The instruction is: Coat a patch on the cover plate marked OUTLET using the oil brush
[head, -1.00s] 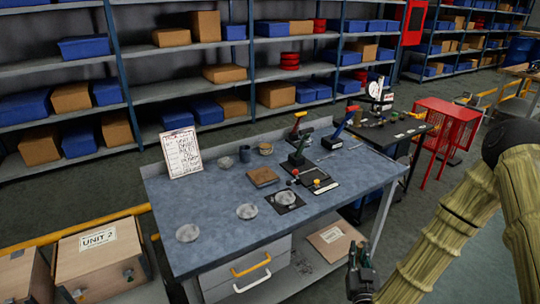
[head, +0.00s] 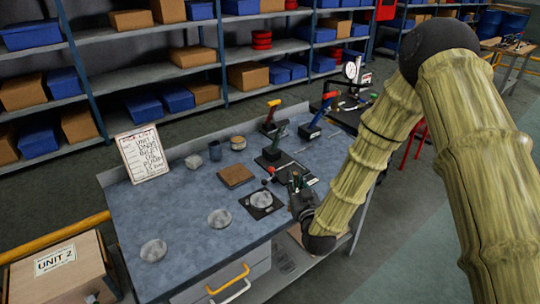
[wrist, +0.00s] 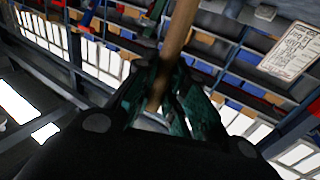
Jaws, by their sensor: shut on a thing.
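My gripper (head: 297,183) is over the right front part of the blue-grey bench. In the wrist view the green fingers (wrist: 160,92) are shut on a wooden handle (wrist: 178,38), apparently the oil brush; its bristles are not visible. Three round grey discs lie on the bench: one at the front left (head: 153,250), one in the middle (head: 219,218), and one on a black square (head: 261,200), just left of my gripper. I cannot read an OUTLET mark on any of them, so I cannot tell which is that cover plate.
The bench (head: 180,205) also holds a text board (head: 143,155), a dark cup (head: 215,151), a small tin (head: 238,143) and a brown block (head: 235,176). Upright tools, one blue-handled (head: 322,108), stand at the back. A UNIT 2 box (head: 57,262) is at the left. The front left bench top is mostly clear.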

